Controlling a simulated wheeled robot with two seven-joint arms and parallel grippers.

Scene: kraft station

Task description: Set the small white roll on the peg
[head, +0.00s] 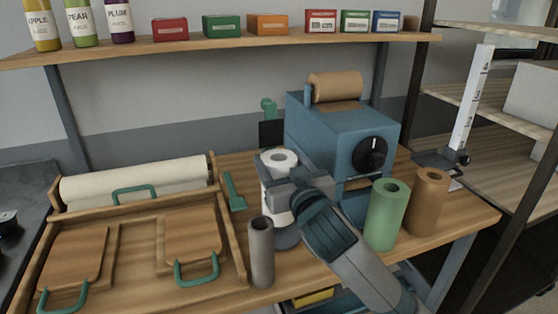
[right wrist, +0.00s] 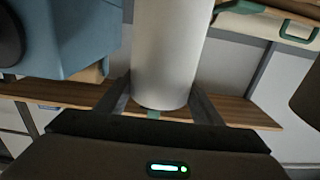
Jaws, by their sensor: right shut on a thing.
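The small white roll (head: 279,158) stands upright at the middle of the bench in the head view, its top hole showing. My right gripper (head: 285,187) is shut on it, with the wrist and arm coming in from the lower right. In the right wrist view the roll (right wrist: 168,50) is between the two fingers (right wrist: 160,100). A dark round base (head: 287,239) shows below the roll. No peg is clearly visible, and I cannot tell whether the roll rests on the base or hangs above it. My left gripper is not in view.
A grey roll (head: 261,252) stands close at front left. Green (head: 386,215) and brown (head: 427,202) rolls stand right of my arm. A blue machine (head: 335,130) is behind. A wooden tray with green-handled boards (head: 75,260) is left. A shelf (head: 230,43) spans above.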

